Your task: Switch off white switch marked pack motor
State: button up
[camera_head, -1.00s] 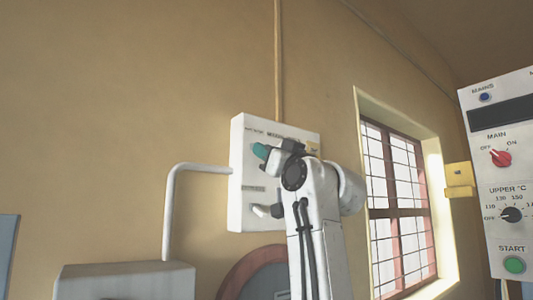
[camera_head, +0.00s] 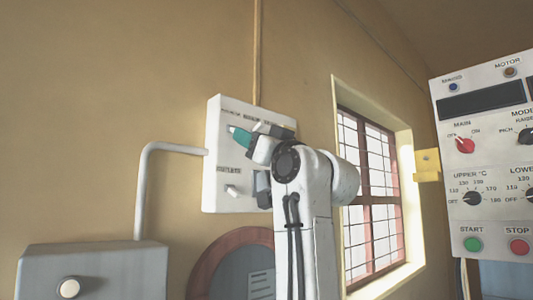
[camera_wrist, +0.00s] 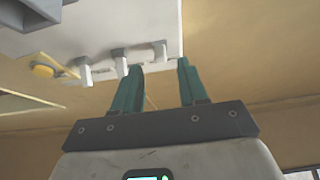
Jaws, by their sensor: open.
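A white wall panel (camera_head: 217,150) carries printed labels too small to read surely. A white switch (camera_head: 232,190) shows low on its face; I cannot tell whether it is the one marked pack motor. In the wrist view, several white switches stick out from the panel (camera_wrist: 130,20), including a right one (camera_wrist: 160,50), a middle one (camera_wrist: 120,61) and a left one (camera_wrist: 84,70). My gripper (camera_head: 240,137), with teal fingers, is in front of the panel's upper part and hides some of it. In the wrist view my gripper (camera_wrist: 157,82) is open and empty, its left finger close to the switches.
A grey box (camera_head: 95,262) with a pale round knob and a bent conduit (camera_head: 143,190) are at lower left. A barred window (camera_head: 368,200) and a control cabinet (camera_head: 485,140) are at right.

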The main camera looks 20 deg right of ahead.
jog(key=b+v, duration=0.1)
jog(key=v, duration=0.5)
jog(key=shift+s+f+b, duration=0.25)
jog(key=shift+b, duration=0.05)
jog(key=shift+d, duration=0.15)
jog(key=w+d+f+m+g+h, duration=0.1)
jog(key=w+f+g+h, duration=0.15)
jog(key=f, duration=1.15)
jog(key=w+f+m+g+h, duration=0.1)
jog(key=w+f+g, duration=0.2)
jog(key=f, duration=1.1)
jog(key=s+d+f+m+g+h, duration=0.1)
jog(key=s+f+g, duration=0.25)
jog(key=f, duration=1.05)
jog(key=s+f+g+h, duration=0.15)
jog(key=s+f, duration=0.35)
jog(key=f, duration=0.9)
jog(key=s+d+f+g, duration=0.2)
jog(key=s+f+g, duration=0.3)
jog(key=s+f, duration=1.1)
jog(key=s+f+g, duration=0.3)
jog(key=s+f, duration=0.2)
jog(key=s, duration=0.5)
jog(key=s+f+m+g+h, duration=0.1)
jog(key=s+f+g, duration=0.2)
jog(key=s, duration=0.7)
notch_tip(320, 180, down, 2)
jog(key=shift+s+d+f, duration=0.1)
jog(key=shift+s+d, duration=0.2)
jog(key=shift+d, duration=0.05)
